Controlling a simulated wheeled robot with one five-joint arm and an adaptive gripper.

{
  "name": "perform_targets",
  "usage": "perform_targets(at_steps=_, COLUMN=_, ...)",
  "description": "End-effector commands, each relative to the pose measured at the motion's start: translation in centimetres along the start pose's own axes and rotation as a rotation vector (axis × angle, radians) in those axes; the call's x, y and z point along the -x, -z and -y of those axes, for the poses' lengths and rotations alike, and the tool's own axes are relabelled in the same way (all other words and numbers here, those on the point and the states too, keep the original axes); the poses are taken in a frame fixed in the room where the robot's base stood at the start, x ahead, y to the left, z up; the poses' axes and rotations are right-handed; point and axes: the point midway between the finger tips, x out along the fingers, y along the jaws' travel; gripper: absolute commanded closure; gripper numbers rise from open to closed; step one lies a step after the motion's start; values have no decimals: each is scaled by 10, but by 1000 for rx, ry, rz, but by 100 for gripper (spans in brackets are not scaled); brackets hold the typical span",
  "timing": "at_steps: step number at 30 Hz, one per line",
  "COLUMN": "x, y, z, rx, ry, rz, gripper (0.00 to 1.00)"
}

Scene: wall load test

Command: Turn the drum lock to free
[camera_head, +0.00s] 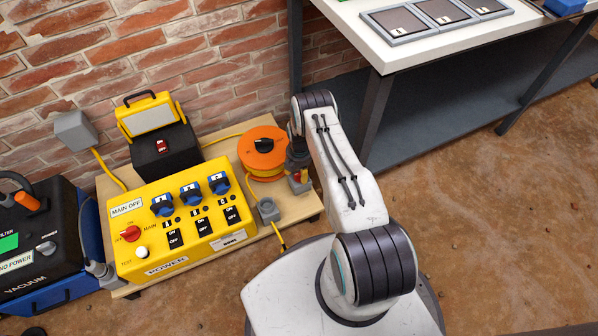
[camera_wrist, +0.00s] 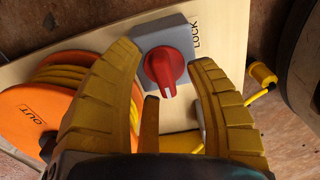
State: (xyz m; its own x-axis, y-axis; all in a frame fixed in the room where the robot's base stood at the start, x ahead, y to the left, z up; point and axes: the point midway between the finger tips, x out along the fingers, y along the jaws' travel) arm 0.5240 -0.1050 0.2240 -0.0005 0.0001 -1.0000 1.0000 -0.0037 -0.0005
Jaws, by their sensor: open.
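The drum lock is a red knob (camera_wrist: 164,67) on a grey block (camera_wrist: 178,37), with the word LOCK printed at the block's right side in the wrist view. The knob's raised grip runs roughly up and down in that view. The orange drum (camera_wrist: 38,112) with yellow cable stands to its left; in the head view the drum (camera_head: 262,165) is on the wooden board. My gripper (camera_wrist: 166,62) is open, its yellow fingers either side of the knob in the picture; I cannot tell if they touch it. In the head view my gripper (camera_head: 298,160) partly hides the lock.
A yellow power box (camera_head: 185,225) with switches stands left of the drum. A black case with a yellow lamp (camera_head: 150,115) is behind it. A white table (camera_head: 400,50) stands right of my arm. A thin brownish-orange piece (camera_wrist: 150,120) shows between my fingers.

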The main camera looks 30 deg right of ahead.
Motion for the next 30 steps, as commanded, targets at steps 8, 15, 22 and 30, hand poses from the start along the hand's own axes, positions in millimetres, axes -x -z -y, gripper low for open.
perform_targets(at_steps=8, x=0, y=0, z=0, rx=0, ry=0, rz=0, gripper=66)
perform_targets(at_steps=15, x=0, y=0, z=0, rx=0, ry=0, rz=0, gripper=87)
perform_targets(at_steps=22, x=0, y=0, z=0, rx=0, ry=1, rz=0, gripper=100)
perform_targets(at_steps=30, x=-1, y=0, z=0, rx=-32, ry=0, rz=0, gripper=100)
